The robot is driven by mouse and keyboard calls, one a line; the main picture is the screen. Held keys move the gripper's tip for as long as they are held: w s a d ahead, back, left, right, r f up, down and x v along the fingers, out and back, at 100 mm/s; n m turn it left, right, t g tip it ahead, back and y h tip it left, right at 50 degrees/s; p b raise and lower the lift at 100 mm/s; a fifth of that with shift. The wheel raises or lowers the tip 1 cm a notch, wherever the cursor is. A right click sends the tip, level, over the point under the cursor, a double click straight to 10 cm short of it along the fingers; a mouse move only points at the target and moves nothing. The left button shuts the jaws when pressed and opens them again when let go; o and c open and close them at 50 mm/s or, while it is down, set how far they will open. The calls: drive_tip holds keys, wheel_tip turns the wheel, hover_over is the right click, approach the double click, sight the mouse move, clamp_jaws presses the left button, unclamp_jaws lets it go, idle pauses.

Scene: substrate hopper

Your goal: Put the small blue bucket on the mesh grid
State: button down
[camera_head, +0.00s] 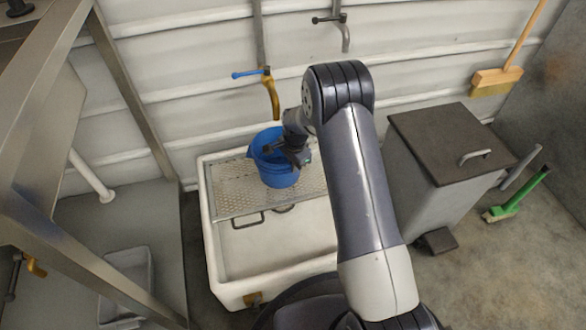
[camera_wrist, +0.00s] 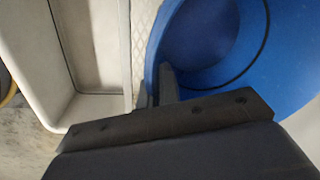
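The small blue bucket (camera_head: 277,175) is upright over the mesh grid (camera_head: 230,190), which spans the back part of a white basin. Its base appears to be at the grid, but I cannot tell whether it touches. My gripper (camera_head: 290,152) is at the bucket's rim. In the wrist view the bucket (camera_wrist: 285,75) fills the right side, and my gripper (camera_wrist: 158,88) has its fingers close together at the bucket's left wall, seemingly with the wall between them. A strip of the grid (camera_wrist: 145,35) shows beside the bucket.
The white basin (camera_head: 209,235) is open in front of the grid. A grey lidded bin (camera_head: 425,190) stands to the right, with a green brush (camera_head: 515,200) beyond. A metal frame (camera_head: 130,100) rises at left. A blue-handled tap (camera_head: 265,78) is on the wall behind.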

drive_tip(key=shift+f, duration=0.15)
drive_tip(key=c, duration=1.6)
unclamp_jaws()
drive_tip(key=shift+c, duration=0.2)
wheel_tip(320, 180, up, 12)
drive_tip(key=p, duration=0.4)
drive_tip(key=shift+s+d, duration=0.25)
drive_tip(key=shift+s, duration=0.2)
